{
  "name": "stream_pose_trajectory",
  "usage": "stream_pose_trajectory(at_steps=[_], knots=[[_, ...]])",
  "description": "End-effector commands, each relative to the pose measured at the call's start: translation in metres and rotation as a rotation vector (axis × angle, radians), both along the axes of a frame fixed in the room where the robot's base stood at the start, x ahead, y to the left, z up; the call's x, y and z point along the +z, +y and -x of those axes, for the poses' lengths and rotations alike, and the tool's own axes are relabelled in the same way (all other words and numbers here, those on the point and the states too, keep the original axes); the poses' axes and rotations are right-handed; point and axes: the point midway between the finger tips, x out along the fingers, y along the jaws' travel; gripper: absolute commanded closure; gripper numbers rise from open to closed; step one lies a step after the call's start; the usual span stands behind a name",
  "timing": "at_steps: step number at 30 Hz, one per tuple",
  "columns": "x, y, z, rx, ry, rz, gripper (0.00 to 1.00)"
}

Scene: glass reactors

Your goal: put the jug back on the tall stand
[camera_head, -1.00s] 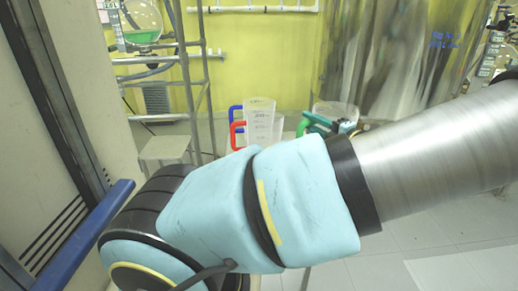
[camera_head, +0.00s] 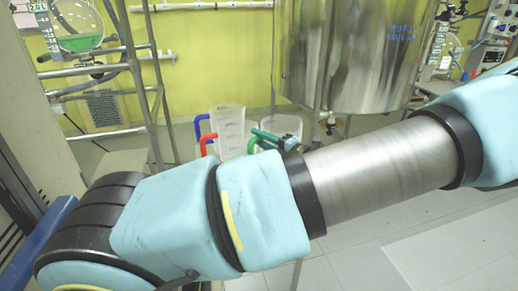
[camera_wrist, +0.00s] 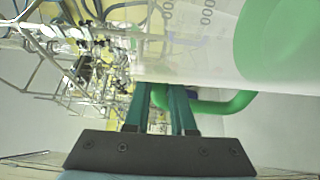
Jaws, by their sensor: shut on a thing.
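A translucent jug with a green handle (camera_head: 281,125) is held at my gripper (camera_head: 272,138), just right of the other jugs in the head view. In the wrist view, the teal fingers are shut on its green handle (camera_wrist: 222,106). The jug's translucent wall (camera_wrist: 225,55) with printed marks fills the upper right, with a large green area on it. The lower part of the jug is hidden behind my arm in the head view. I cannot make out the tall stand for certain; the surface under the jugs is mostly hidden by my arm.
A jug with a blue handle (camera_head: 228,118) and a red handle (camera_head: 206,141) of another jug are close left of the held jug. A large steel vessel (camera_head: 350,60) stands behind. A metal frame with a glass flask (camera_head: 75,25) is at left. Floor at right is clear.

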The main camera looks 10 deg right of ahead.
Motion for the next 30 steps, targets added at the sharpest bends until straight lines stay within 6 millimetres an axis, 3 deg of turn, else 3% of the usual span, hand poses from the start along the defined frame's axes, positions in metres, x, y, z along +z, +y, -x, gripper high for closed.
stream_pose_trajectory(at_steps=[9,20,21,28,30], knots=[[-0.032,0.001,-0.001,0.001,-0.004,-0.002,1.00],[-0.035,0.000,0.000,0.001,-0.004,0.000,1.00],[-0.037,0.000,0.000,0.000,0.000,0.000,0.74],[-0.036,0.000,0.000,0.000,0.000,0.000,0.48],[-0.036,0.000,0.000,0.000,0.000,0.000,0.47]])
